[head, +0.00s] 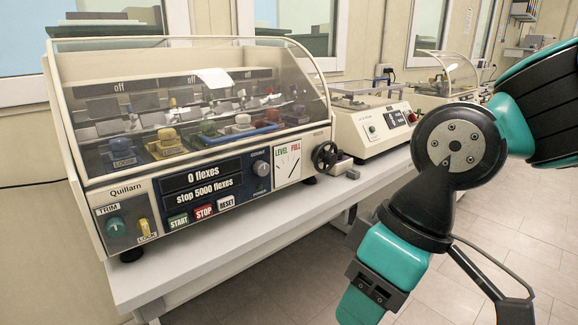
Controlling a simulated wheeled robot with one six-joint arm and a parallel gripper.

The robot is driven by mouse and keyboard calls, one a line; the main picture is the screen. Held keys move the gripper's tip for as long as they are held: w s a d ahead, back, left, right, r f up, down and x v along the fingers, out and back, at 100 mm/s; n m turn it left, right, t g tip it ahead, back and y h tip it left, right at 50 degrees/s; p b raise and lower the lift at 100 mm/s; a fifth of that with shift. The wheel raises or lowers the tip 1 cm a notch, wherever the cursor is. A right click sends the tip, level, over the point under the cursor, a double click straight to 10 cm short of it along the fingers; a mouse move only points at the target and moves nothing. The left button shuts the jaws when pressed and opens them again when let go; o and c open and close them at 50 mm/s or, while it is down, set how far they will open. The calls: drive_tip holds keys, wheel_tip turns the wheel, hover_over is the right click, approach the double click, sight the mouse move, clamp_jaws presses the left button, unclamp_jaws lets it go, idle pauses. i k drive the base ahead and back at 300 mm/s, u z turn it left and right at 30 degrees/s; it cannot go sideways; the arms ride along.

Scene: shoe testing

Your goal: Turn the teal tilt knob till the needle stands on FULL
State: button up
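A teal knob (115,226) sits at the lower left of the cream machine's front, under a label that reads TRIM. A grey-blue knob (261,168) sits right of the display; the small label below it is too small to read. The white gauge (287,167) beside it is marked LEVEL in green and FULL in red. Thin dark lines show on its face, but which is the needle and where it points is too small to tell. My arm hangs at the right, apart from the machine. My gripper's fingers do not show.
A yellow LOCK lever (145,228) is just right of the teal knob. START (178,221), STOP (203,212) and RESET (227,202) buttons sit under the display (200,186). A black handwheel (325,156) sticks out at the machine's right end. The white bench (225,245) is clear in front.

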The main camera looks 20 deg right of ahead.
sight(116, 226)
drive_tip(key=z, duration=1.7)
drive_tip(key=k, duration=1.3)
drive_tip(key=u, duration=1.45)
drive_tip(key=i, duration=0.5)
drive_tip(key=z, duration=0.05)
